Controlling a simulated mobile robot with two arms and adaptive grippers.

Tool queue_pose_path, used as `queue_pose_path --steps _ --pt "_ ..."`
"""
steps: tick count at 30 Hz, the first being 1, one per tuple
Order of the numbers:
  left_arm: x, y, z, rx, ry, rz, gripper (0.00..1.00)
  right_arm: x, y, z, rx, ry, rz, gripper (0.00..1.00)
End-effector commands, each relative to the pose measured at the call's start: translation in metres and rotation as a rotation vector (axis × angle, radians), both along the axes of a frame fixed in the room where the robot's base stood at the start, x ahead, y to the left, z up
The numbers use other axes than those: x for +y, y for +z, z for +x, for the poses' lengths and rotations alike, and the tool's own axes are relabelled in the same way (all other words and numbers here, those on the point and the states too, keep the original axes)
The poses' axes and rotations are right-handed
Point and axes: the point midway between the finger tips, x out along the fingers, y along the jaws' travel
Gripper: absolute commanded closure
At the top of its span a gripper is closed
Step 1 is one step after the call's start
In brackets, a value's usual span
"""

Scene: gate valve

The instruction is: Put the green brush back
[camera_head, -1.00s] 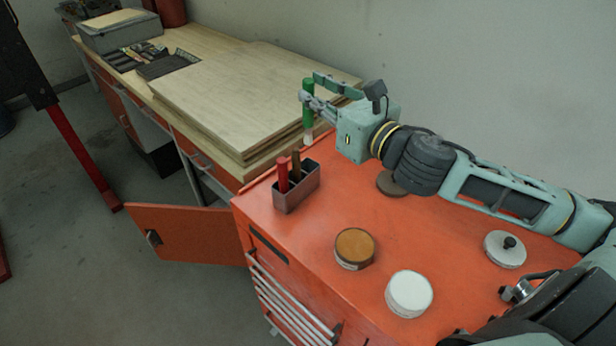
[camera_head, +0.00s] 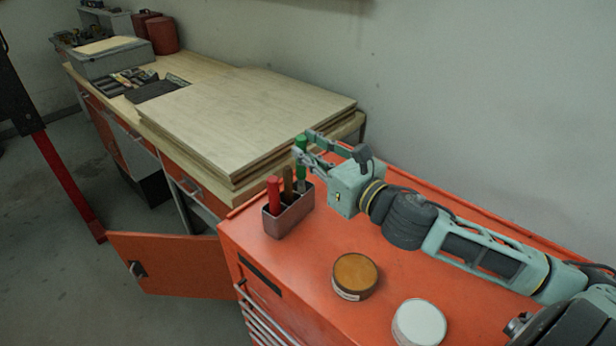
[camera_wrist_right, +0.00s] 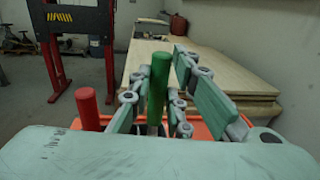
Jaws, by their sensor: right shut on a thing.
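The green brush (camera_head: 300,150) stands nearly upright, with its lower end at the right end of the small grey-brown holder (camera_head: 288,218). I cannot tell how deep the brush sits in it. My right gripper (camera_head: 303,158) is shut on the brush's green handle, just above the holder. The right wrist view also shows the green handle (camera_wrist_right: 158,88) between the two fingers. A red-handled tool (camera_head: 273,194) and a brown-handled tool (camera_head: 288,180) stand in the holder to the left of the brush. My left gripper is not in view.
The holder stands on the orange cabinet top (camera_head: 310,262) near its left edge. A brown-lidded tin (camera_head: 355,274) and a white-lidded tin (camera_head: 419,324) stand nearer. Stacked boards (camera_head: 240,120) on the bench lie behind. An orange door (camera_head: 175,265) hangs open at left.

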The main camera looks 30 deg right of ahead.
Motion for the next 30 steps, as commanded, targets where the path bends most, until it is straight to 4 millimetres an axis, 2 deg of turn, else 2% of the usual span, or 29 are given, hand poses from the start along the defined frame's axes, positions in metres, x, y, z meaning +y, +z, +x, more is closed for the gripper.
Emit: queue_pose_path --steps 12,24,25,27,30 --pt "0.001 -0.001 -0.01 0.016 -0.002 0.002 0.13 -0.001 -0.046 0.0 0.0 -0.002 0.001 1.0" --pt "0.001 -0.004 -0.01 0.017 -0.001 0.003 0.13 0.0 -0.051 0.0 -0.001 0.0 -0.001 1.0" --pt "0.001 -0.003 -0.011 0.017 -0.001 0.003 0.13 0.0 -0.05 0.0 -0.001 0.0 -0.001 0.8" --pt "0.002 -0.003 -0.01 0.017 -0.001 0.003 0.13 0.0 -0.049 0.0 -0.001 0.0 -0.001 0.75" --pt "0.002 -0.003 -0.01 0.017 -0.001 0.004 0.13 0.0 -0.049 0.0 0.0 0.0 -0.001 0.75"
